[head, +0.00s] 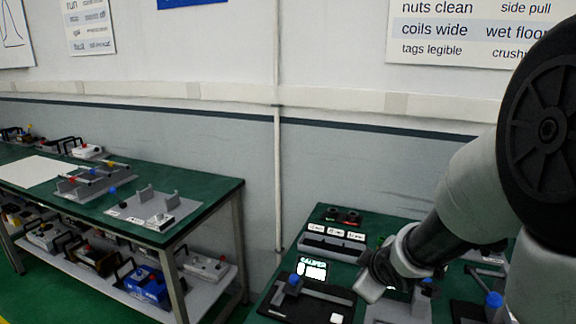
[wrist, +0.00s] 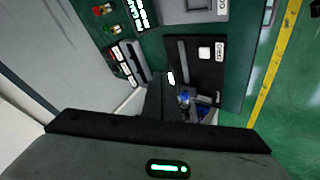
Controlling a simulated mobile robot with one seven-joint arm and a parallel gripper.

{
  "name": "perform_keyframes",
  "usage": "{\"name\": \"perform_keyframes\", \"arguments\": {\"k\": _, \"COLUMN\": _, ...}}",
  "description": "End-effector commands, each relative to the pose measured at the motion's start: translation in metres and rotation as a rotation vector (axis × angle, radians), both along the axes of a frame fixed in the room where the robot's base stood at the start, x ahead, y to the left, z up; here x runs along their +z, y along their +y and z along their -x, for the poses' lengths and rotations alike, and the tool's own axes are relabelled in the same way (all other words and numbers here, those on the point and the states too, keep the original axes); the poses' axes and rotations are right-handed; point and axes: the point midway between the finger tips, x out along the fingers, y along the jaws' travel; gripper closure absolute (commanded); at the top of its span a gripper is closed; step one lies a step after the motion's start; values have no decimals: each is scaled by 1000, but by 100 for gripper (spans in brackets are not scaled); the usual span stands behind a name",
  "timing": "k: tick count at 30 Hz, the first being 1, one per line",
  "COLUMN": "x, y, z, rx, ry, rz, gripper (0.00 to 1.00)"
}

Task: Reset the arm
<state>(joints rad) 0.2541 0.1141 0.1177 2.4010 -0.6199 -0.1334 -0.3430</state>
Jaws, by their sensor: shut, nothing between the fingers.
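My arm enters from the right edge of the head view, with a large black-rimmed joint in front and a pale grey link behind it. My gripper (head: 370,286) hangs at the end of the arm, over the near green bench. It is shut with nothing between the fingers. In the wrist view, the grey gripper body with a green light fills the bottom. The finger area (wrist: 163,92) shows dark and partly unclear above it. The gripper appears apart from the bench fixtures, but its exact height cannot be told.
The near bench (head: 325,217) holds a black caliper fixture (head: 318,300) with a blue knob and a labelled grey tray (head: 332,244). Red and green knobs (wrist: 104,10) show in the wrist view. A second bench (head: 222,187) stands left, past a floor gap. A wall rises behind.

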Motion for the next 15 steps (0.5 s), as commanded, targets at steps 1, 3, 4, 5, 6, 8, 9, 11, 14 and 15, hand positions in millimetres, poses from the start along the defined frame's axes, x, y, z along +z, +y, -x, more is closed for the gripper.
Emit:
{"name": "perform_keyframes", "arguments": {"k": 1, "x": 33, "y": -5, "z": 9, "rx": -66, "ry": -4, "rz": -1, "gripper": 100}}
{"name": "perform_keyframes", "arguments": {"k": 3, "x": 63, "y": -11, "z": 27, "rx": -169, "ry": 7, "rz": -21, "gripper": 100}}
{"name": "perform_keyframes", "arguments": {"k": 4, "x": 74, "y": -12, "z": 36, "rx": -212, "ry": 13, "rz": -33, "gripper": 100}}
{"name": "perform_keyframes", "arguments": {"k": 5, "x": 86, "y": -13, "z": 45, "rx": -253, "ry": 18, "rz": -48, "gripper": 100}}
{"name": "perform_keyframes", "arguments": {"k": 6, "x": 100, "y": -14, "z": 58, "rx": -307, "ry": 26, "rz": -73, "gripper": 100}}
{"name": "perform_keyframes", "arguments": {"k": 8, "x": 120, "y": -12, "z": 79, "rx": -384, "ry": 40, "rz": -116, "gripper": 100}}
{"name": "perform_keyframes", "arguments": {"k": 9, "x": 133, "y": -9, "z": 93, "rx": -432, "ry": 52, "rz": -150, "gripper": 100}}
{"name": "perform_keyframes", "arguments": {"k": 11, "x": 149, "y": -4, "z": 116, "rx": -497, "ry": 71, "rz": -206, "gripper": 100}}
{"name": "perform_keyframes", "arguments": {"k": 14, "x": 170, "y": 10, "z": 154, "rx": -583, "ry": 114, "rz": -302, "gripper": 100}}
{"name": "perform_keyframes", "arguments": {"k": 15, "x": 177, "y": 16, "z": 168, "rx": -609, "ry": 131, "rz": -340, "gripper": 100}}
